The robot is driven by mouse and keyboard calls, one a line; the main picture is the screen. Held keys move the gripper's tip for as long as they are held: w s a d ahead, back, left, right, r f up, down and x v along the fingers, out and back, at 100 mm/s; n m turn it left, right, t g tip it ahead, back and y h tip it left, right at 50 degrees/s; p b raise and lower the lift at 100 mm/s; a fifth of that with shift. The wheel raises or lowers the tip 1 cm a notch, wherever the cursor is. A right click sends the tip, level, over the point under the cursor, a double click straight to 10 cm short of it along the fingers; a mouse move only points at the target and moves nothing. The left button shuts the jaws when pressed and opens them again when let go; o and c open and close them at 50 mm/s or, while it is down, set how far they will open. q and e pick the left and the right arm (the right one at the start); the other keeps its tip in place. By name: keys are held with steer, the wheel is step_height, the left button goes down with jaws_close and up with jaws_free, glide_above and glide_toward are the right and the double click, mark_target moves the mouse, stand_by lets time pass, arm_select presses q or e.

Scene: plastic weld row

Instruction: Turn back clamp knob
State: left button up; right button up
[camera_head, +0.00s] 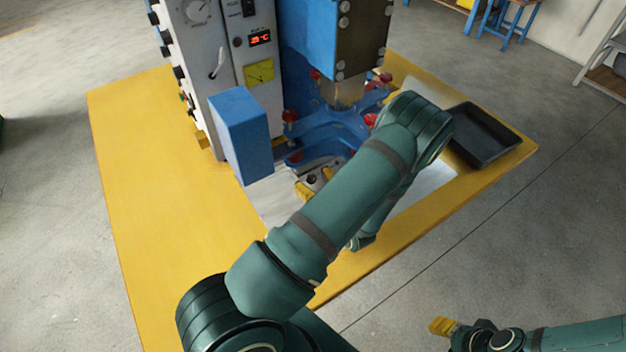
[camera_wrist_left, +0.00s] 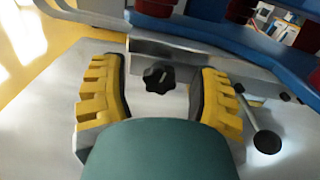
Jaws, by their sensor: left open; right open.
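The black clamp knob (camera_wrist_left: 159,78) is a lobed knob on a grey metal block, seen in the left wrist view. My left gripper (camera_wrist_left: 160,90) is open, with its yellow-padded fingers on either side of the knob and visible gaps between. In the head view my left arm crosses the machine, and the left gripper (camera_head: 312,182) shows only in part at the fixture, much of it hidden behind the arm. My right gripper (camera_head: 440,326) is open, low at the right, off the table and away from the machine.
The welding machine (camera_head: 225,55), with a red display, stands on the yellow table (camera_head: 150,190). Its blue frame (camera_head: 335,130) with red knobs is close to my left arm. A lever with a black ball (camera_wrist_left: 267,142) is right of the left gripper. A dark tray (camera_head: 485,133) sits at right.

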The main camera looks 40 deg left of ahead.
arm_select(q)
steer(key=v, duration=1.2)
